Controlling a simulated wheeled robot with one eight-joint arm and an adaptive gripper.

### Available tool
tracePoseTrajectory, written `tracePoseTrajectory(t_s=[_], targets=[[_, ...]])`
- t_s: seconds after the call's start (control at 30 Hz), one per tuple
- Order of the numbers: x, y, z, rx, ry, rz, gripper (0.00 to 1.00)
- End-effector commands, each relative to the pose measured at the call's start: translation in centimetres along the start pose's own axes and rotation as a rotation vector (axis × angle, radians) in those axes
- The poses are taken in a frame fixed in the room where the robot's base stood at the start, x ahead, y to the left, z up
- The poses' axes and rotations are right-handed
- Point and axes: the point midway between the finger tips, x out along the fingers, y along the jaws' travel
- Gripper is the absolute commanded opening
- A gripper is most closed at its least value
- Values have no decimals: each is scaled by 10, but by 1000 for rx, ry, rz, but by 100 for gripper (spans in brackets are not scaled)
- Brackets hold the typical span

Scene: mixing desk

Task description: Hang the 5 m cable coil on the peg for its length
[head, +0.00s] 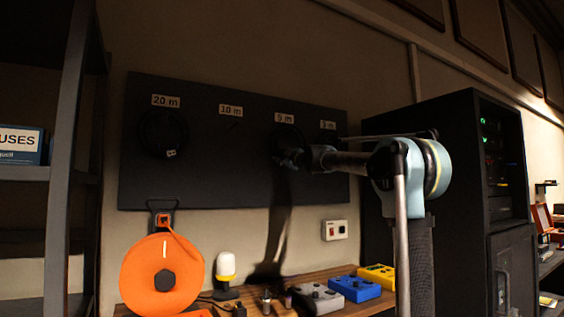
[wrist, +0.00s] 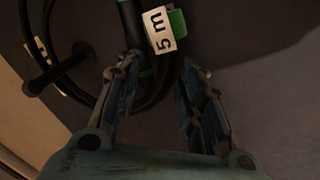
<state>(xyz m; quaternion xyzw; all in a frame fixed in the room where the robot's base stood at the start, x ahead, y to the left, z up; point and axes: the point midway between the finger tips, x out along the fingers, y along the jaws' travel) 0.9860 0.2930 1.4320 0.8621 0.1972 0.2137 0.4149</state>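The 5 m cable coil is a dark loop with green bands. In the wrist view its cable (wrist: 151,92) and its white "5 m" tag (wrist: 163,31) show close to my fingers. A dark peg (wrist: 60,72) juts out at the left and appears to pass through the loop; contact between them is unclear. In the head view the coil (head: 284,138) is a dim ring below the "5 m" label (head: 284,118) on the board. My gripper (wrist: 160,68) is open, its fingers apart with no cable clamped between them. The left finger is beside the banded part of the coil, perhaps touching.
The dark board (head: 225,170) also has 20 m, 10 m and 3 m labels. A black coil (head: 162,135) hangs under 20 m. An orange reel (head: 162,275) is below left. Pedal boxes (head: 355,288) stand on the desk. A black rack (head: 460,150) stands at the right.

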Motion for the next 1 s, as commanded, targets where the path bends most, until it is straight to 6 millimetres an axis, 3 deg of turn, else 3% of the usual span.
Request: tracePoseTrajectory(t_s=[0.07,0.53,1.0], targets=[[0,0,0,0,0,0,57],[-6,0,0,0,-1,0,57],[-71,0,1,0,-1,0,57]])
